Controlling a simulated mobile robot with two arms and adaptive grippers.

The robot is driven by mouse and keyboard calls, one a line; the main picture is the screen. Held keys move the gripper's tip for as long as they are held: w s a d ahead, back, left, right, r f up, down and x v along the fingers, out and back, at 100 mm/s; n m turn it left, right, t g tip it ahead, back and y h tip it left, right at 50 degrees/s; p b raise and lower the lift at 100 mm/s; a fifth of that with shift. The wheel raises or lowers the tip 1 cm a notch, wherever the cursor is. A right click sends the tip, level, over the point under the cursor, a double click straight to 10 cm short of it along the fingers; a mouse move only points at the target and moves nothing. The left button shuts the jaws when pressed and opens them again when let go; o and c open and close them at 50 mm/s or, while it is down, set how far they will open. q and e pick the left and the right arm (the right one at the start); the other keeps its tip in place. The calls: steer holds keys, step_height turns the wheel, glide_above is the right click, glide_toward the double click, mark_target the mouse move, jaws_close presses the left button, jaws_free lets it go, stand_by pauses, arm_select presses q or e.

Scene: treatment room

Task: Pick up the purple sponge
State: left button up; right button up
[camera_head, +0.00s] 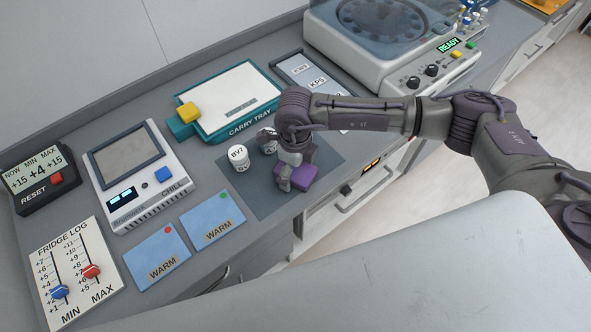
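The purple sponge (301,178) lies on the dark grey mat (262,197) on the counter. My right gripper (287,182) reaches down over the left part of the sponge and hides some of it. Its fingers are small and partly hidden here, so I cannot tell whether they are open or closed on the sponge. My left gripper does not show.
A white jar marked BV7 (239,159) stands left of the gripper, and another white jar (267,142) is partly hidden behind the gripper. The carry tray (262,125) with a yellow block (188,112) lies behind. Blue WARM cards (212,219) lie left of the mat.

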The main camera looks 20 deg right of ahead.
steer(key=c, duration=0.6)
steer(key=shift+c, duration=0.2)
steer(key=shift+r, duration=0.1)
steer(key=shift+r+b, duration=0.4)
steer(key=shift+r, duration=0.15)
step_height(320, 180, up, 3)
steer(key=shift+f+b, duration=0.2)
steer(key=shift+b, duration=0.45)
steer(key=s+d+r+b, duration=0.3)
steer(key=s+d+r, duration=0.3)
steer(key=s, duration=0.4)
steer(key=shift+r, duration=0.6)
